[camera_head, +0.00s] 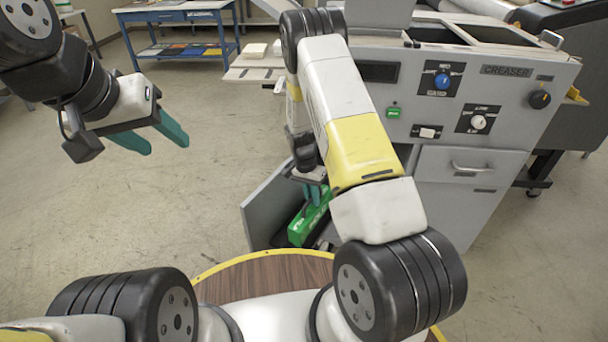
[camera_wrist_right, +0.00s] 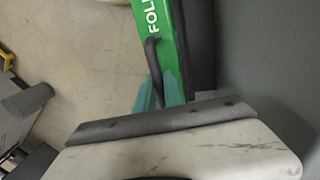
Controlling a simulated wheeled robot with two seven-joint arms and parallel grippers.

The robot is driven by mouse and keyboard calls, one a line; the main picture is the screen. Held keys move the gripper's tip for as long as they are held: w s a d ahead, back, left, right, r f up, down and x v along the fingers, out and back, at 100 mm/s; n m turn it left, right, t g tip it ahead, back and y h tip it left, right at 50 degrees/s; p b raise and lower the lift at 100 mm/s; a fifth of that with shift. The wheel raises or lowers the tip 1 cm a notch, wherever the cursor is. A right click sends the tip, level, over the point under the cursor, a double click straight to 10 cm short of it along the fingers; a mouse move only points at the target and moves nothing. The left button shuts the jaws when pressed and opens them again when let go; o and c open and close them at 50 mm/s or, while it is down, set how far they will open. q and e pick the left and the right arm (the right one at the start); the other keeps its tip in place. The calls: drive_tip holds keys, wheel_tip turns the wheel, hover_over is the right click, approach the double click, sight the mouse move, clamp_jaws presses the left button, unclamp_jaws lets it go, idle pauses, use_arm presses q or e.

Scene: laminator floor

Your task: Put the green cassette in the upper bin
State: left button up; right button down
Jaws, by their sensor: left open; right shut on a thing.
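The green cassette (camera_head: 308,226) hangs below my right gripper (camera_head: 314,193), low in front of the grey creaser machine. My right gripper is shut on it; the teal fingers (camera_wrist_right: 160,92) close near a dark handle on it. In the right wrist view the cassette (camera_wrist_right: 158,28) runs to the top edge, with white lettering and a dark strip along one side. My left gripper (camera_head: 168,145) is open and empty, raised over bare floor at the left. I cannot make out which part is the upper bin; my right arm hides part of the machine's front.
The creaser (camera_head: 490,130) has knobs and a drawer with a handle (camera_head: 470,168). A grey panel (camera_head: 268,205) stands out from its lower left, close beside the cassette. A blue table (camera_head: 180,15) stands at the back. The floor at left is clear.

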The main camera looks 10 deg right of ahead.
sight(313, 211)
drive_tip(key=shift+f, duration=4.1)
drive_tip(key=c, duration=1.4)
unclamp_jaws()
drive_tip(key=shift+o, duration=0.2)
